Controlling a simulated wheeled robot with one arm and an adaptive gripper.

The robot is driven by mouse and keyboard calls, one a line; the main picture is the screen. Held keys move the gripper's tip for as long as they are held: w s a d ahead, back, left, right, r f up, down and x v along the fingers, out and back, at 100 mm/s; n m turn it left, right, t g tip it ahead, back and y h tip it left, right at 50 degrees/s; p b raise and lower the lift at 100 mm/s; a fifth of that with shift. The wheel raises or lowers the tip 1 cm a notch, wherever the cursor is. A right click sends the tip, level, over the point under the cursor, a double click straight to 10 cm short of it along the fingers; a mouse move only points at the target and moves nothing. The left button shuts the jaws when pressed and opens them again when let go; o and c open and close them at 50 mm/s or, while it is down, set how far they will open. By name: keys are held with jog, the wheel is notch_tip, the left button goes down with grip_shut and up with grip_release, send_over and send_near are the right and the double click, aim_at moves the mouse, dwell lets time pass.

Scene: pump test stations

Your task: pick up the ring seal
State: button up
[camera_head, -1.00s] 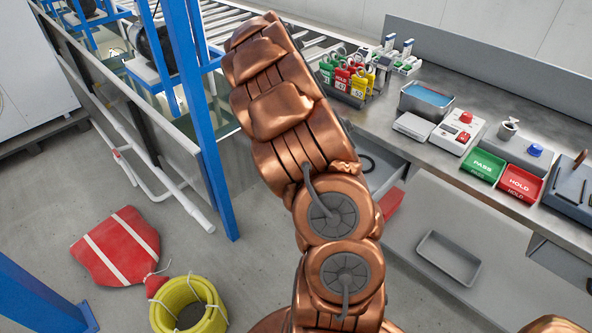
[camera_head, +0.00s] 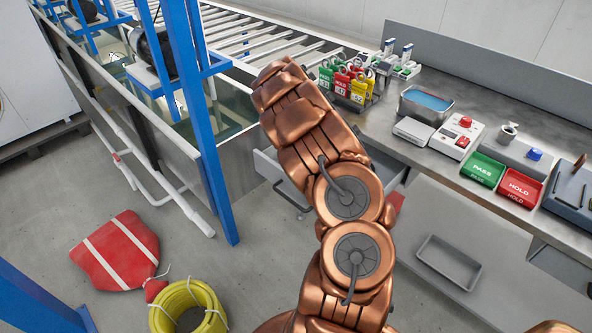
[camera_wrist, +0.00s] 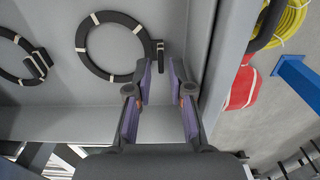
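In the wrist view a black ring seal with white marks (camera_wrist: 90,70) lies flat on the floor of an open grey drawer (camera_wrist: 205,50). A small dark block (camera_wrist: 157,50) sits on its right side. A second, similar ring (camera_wrist: 38,64) lies to the left, cut off by the picture edge. My gripper (camera_wrist: 161,76) is open and empty, its purple-padded fingers pointing towards the first ring's block. I cannot tell the remaining height. In the head view my arm hides the gripper and rings; part of the drawer (camera_head: 268,170) shows left of the arm.
The drawer walls are close around the gripper. The bench above holds a red HOLD tray (camera_head: 519,187), a green PASS tray (camera_head: 483,169) and a blue-filled pan (camera_head: 427,103). A blue post (camera_head: 210,150) stands left.

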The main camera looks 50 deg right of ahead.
jog(key=shift+f, duration=1.2)
grip_shut()
jog(key=shift+r, duration=0.15)
notch_tip(320, 180, up, 9)
jog(key=shift+r+b, duration=0.2)
jog(key=shift+b, duration=0.4)
notch_tip(320, 180, up, 9)
jog(key=p, duration=0.2)
jog(key=shift+r, duration=0.15)
dwell(0.6)
